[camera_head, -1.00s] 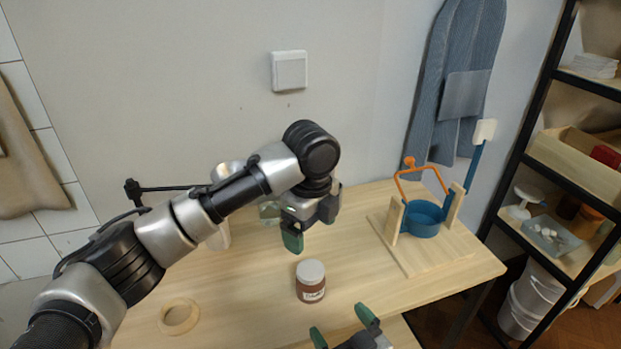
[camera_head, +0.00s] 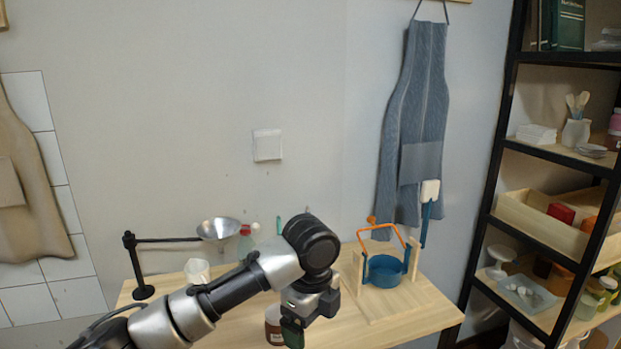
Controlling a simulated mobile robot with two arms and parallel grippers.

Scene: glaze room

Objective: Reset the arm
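My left arm comes in from the lower left. Its gripper (camera_head: 307,318) points down over the table, with a green-tipped finger low in the picture. The far finger is not clear, so I cannot tell whether it is open. A brown jar (camera_head: 273,328) stands just left of this gripper, partly hidden by the arm and cut by the bottom edge. My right gripper is not in view.
A wooden stand (camera_head: 358,272) with a blue ring-shaped holder (camera_head: 384,272) and orange handle is at the table's right. A metal funnel (camera_head: 220,229) on a black arm and a white cup (camera_head: 197,270) are at the left. A black shelf (camera_head: 505,150) stands right.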

